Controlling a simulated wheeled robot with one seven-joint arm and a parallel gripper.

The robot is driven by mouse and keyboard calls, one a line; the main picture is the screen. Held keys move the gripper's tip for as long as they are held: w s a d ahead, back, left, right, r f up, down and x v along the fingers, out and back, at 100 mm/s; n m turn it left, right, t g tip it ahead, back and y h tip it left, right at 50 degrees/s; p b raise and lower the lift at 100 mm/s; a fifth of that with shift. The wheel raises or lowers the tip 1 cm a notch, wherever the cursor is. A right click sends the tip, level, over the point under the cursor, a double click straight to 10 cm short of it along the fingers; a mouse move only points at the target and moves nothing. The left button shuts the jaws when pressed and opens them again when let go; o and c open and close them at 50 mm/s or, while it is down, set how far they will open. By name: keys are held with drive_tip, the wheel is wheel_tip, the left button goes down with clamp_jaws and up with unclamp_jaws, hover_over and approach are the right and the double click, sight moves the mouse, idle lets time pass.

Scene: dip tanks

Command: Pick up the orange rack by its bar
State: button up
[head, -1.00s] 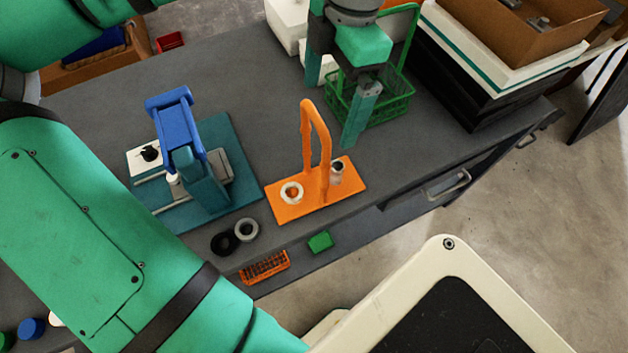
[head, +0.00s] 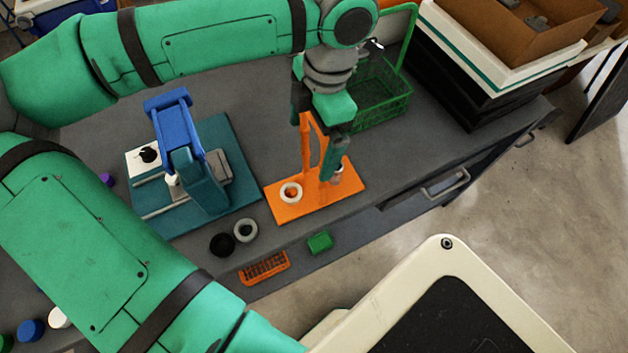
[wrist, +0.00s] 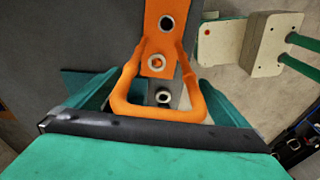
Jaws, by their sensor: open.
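The orange rack (head: 286,210) stands on the grey bench, a flat plate with a tall looped handle. A white ring-shaped piece (head: 291,192) sits on it, and another small piece stands at its right, partly hidden by a finger. My gripper (head: 316,148) is open, pointing down over the handle. In the wrist view, the handle's bar (wrist: 160,113) runs across between the two teal fingers, with room on both sides. The bar's top is partly hidden by my gripper in the head view.
A blue and teal fixture (head: 205,190) stands left of the rack. A green wire basket (head: 385,100) is close behind my gripper. Two rings (head: 245,230), a green block (head: 320,242) and a small orange tray (head: 264,268) lie near the front edge.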

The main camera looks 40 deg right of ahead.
drive_tip(key=shift+f, duration=0.3)
drive_tip(key=shift+c, duration=0.6)
drive_tip(key=c, duration=1.9)
drive_tip(key=shift+r, duration=0.1)
